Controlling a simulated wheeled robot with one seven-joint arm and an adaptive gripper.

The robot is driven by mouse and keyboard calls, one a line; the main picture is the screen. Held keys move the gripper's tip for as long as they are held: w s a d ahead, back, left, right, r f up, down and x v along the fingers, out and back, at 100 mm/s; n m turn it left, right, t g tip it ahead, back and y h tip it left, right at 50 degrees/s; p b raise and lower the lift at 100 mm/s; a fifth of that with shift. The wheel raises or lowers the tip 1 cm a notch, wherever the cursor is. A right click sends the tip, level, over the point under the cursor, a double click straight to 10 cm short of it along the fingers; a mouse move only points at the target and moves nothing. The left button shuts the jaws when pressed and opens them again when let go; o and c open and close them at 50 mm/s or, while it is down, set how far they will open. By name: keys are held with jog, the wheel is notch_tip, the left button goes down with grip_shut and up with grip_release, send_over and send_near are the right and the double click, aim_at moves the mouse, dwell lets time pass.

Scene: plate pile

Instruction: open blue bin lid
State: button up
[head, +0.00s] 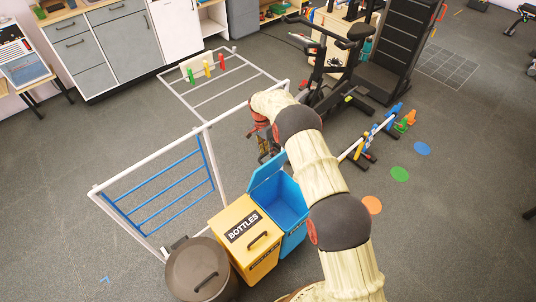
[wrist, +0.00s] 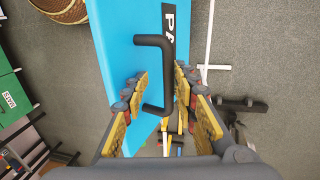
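The blue bin (head: 284,205) stands beside the yellow bin in the head view, and its inside shows. Its lid (head: 267,171) is hinged up and tilted, clear of the opening. In the wrist view the blue lid (wrist: 112,50) fills the upper middle, with a black bar handle (wrist: 168,70) and part of a white-lettered label. My gripper (wrist: 160,105) has its fingers apart on either side of the handle, with gaps showing, so it is not clamped on it. In the head view my gripper (head: 266,143) is behind the raised lid, partly hidden by my arm.
The yellow bin (head: 245,228) marked BOTTLES and a round brown bin (head: 198,270) stand to the left, both lidded. A white frame with blue bars (head: 165,185) runs behind the bins. An exercise bike (head: 335,75) stands farther back. Floor on the right is mostly clear.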

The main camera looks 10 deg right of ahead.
notch_tip(320, 180, up, 11)
jog(key=w+a, duration=0.1)
jog(key=w, duration=0.1)
jog(key=shift+a+r, duration=0.15)
jog(key=shift+r, duration=0.1)
dwell(0.4)
jog(key=s+d+r+n+t, duration=0.1)
jog(key=s+d+r+n, duration=0.15)
jog(key=s+r, duration=0.55)
jog(key=s+d+r+n+t+y, duration=0.1)
jog(key=s+d+r, duration=0.2)
jog(key=r, duration=0.9)
jog(key=s+d+r+n+t, duration=0.1)
jog(key=s+d+r+n, duration=0.1)
jog(key=s+r, duration=0.55)
jog(key=s+d+r+n+t, duration=0.15)
jog(key=s+r, duration=0.25)
jog(key=s, duration=0.4)
jog(key=s+d+r+n+t, duration=0.1)
jog(key=s+d+r, duration=0.15)
jog(key=s, duration=0.55)
jog(key=s+d+f+n+t, duration=0.1)
jog(key=s+f+n+t, duration=0.1)
jog(key=s, duration=1.1)
jog(key=shift+d+f+n, duration=0.15)
jog(key=shift+f+n, duration=0.25)
jog(key=shift+f, duration=0.25)
